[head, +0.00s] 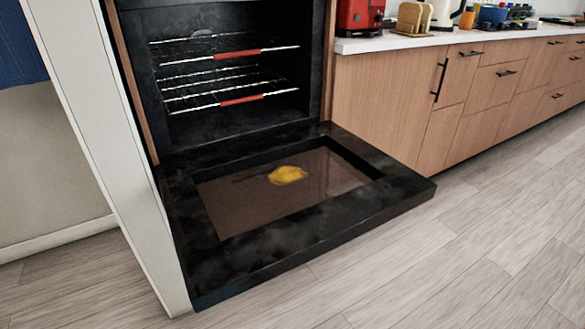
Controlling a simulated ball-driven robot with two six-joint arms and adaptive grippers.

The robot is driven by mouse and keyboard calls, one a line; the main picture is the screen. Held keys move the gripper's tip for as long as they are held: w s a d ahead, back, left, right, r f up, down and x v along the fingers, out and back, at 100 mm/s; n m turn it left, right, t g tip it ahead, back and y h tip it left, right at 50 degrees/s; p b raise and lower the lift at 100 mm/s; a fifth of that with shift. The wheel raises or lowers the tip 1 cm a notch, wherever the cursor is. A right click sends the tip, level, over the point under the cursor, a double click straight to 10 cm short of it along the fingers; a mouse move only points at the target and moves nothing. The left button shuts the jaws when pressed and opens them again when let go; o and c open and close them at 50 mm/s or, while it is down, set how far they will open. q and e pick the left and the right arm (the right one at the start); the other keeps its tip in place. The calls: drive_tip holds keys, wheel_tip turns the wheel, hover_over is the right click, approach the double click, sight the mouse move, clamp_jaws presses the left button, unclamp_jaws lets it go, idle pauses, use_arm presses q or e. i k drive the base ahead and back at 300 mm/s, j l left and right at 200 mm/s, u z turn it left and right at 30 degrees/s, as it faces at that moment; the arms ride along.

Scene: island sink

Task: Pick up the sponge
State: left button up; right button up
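A yellow sponge (287,175) lies on the inner glass of the lowered oven door (330,229), a little right of the glass's middle and toward the oven. Nothing covers it. Neither of my grippers shows in the head view.
The black oven is open, with two wire racks (195,91) with red front strips inside. A white panel (95,120) stands left of it. Wooden cabinets (385,105) with a white counter (400,40) run to the right. The wood-plank floor (470,260) in front is clear.

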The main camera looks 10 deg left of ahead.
sight(535, 23)
drive_tip(key=i+l+z, duration=0.75)
drive_tip(key=z, duration=0.25)
drive_tip(key=i+z, duration=0.7)
drive_tip(key=i, duration=0.55)
drive_tip(key=i+u, duration=0.2)
drive_tip(key=i, duration=0.35)
drive_tip(key=i+u, duration=0.2)
drive_tip(key=i, duration=0.4)
drive_tip(key=i+l+u, duration=0.2)
drive_tip(key=i, duration=0.35)
drive_tip(key=i+z, duration=0.15)
drive_tip(key=i, duration=0.6)
drive_tip(key=i+j+z, duration=0.15)
drive_tip(key=i, duration=0.65)
drive_tip(key=i+u, duration=0.35)
drive_tip(key=i+l+u, duration=0.1)
drive_tip(key=i+u, duration=0.25)
